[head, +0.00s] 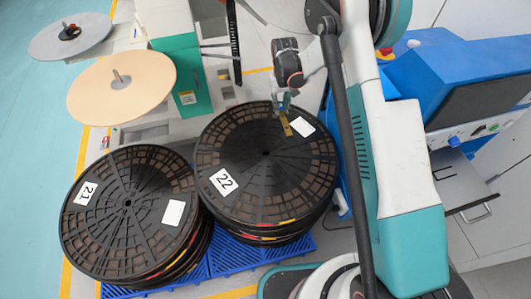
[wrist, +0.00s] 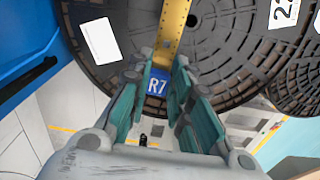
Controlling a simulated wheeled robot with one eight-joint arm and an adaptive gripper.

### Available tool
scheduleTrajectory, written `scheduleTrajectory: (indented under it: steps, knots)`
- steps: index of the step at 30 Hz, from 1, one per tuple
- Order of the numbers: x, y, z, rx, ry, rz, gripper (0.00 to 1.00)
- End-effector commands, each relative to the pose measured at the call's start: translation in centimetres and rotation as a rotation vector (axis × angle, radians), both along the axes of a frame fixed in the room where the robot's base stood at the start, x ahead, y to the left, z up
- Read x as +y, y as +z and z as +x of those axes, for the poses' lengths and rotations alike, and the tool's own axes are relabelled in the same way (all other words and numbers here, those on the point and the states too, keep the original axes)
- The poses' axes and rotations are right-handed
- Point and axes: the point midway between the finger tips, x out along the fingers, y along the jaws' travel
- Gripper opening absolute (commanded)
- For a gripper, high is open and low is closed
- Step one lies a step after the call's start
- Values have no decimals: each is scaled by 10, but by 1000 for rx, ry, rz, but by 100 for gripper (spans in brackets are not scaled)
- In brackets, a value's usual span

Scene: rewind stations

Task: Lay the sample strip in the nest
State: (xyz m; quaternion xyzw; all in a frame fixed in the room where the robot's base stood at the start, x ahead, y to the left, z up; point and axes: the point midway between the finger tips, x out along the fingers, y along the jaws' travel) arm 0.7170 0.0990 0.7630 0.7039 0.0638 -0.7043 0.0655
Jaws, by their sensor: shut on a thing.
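The sample strip, a yellow strip with holes (wrist: 172,30) and a blue end marked R7 (wrist: 157,86), is between the teal fingers of my gripper (wrist: 165,64). In the head view the strip (head: 286,125) shows as a short yellow piece below my gripper (head: 282,108), over the top reel of the stack marked 22 (head: 240,150). I cannot tell whether it touches the reel. The fingers are shut on the strip. I cannot make out the nest in either view.
Another reel stack, marked 21 (head: 125,245), stands at the left on a blue pallet (head: 262,252). A rewind station with a tan disc (head: 95,95) and grey disc (head: 85,40) is behind. A blue machine (head: 440,75) with an open drawer (head: 463,190) is at the right.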

Motion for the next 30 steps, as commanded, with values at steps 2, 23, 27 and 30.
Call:
scheduleTrajectory:
  steps: [2, 23, 27, 30]
  knots:
    - [6, -9, 7, 0, 9, 0, 1]
    - [11, -148, 12, 0, 17, 0, 1]
    - [11, -167, 12, 0, 17, 0, 1]
    - [11, -173, 12, 0, 17, 0, 1]
